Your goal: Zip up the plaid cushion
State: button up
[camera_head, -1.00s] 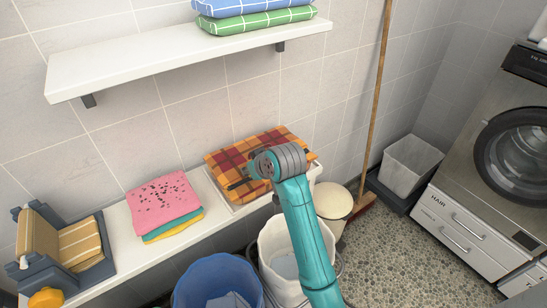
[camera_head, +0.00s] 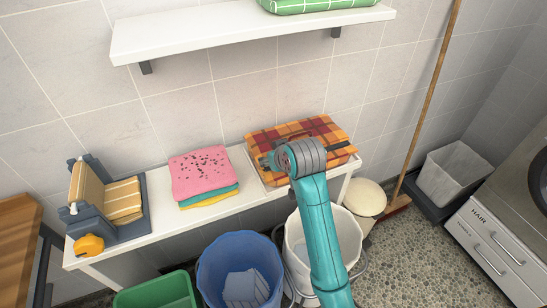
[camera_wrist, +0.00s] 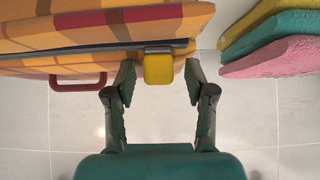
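In the wrist view the plaid cushion (camera_wrist: 60,28) fills the upper left. A dark zip line runs along its side to a yellow pull tab (camera_wrist: 158,68). A red loop handle (camera_wrist: 78,84) sits below that line. My gripper (camera_wrist: 159,80) is open, its two fingers on either side of the pull tab, the left finger nearer to it. In the head view my gripper (camera_head: 268,161) is at the cushion's left front, partly hidden by my wrist.
A dark blue rack (camera_head: 132,222) stands further left. Blue (camera_head: 238,262), white (camera_head: 344,236) and green (camera_head: 158,292) bins stand below. A white shelf (camera_head: 240,35) hangs above; a broom handle (camera_head: 428,95) leans right.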

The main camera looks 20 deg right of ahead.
jog(key=v, duration=1.2)
dwell(0.4)
jog(key=s+a+f+t, duration=0.2)
jog(key=s+f+t, duration=0.1)
jog(key=s+f, duration=1.4)
jog(key=s+r+t, duration=0.1)
jog(key=s+r, duration=0.1)
jog(key=s, duration=1)
jog(key=s+r+t, duration=0.1)
jog(key=s, duration=1)
jog(key=shift+s+a+r+t, duration=0.25)
jog(key=shift+s+r+t, duration=0.1)
jog(key=shift+t, duration=0.05)
